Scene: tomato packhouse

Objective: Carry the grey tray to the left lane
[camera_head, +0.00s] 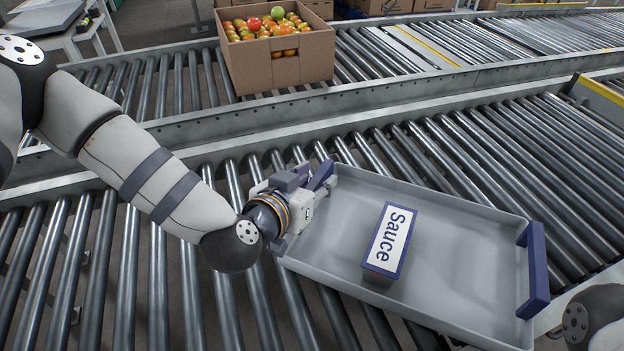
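The grey tray (455,215) is a shallow rectangle with a blue handle at each short end. It lies at a slant over the near roller lane; I cannot tell whether it rests on the rollers or is just above them. A box labelled "Sauce" (390,240) sits inside it near the middle. My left gripper (318,188) is at the tray's left handle (321,174) and hides most of it. Its fingertips are too covered to tell whether they are shut. The right handle (534,270) is in plain view with no gripper visible on it.
A cardboard box of tomatoes (277,60) stands on the far roller lane (170,85). A metal rail (400,92) separates the two lanes. Bare rollers (80,265) lie left of the tray. Part of my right arm shows at bottom right.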

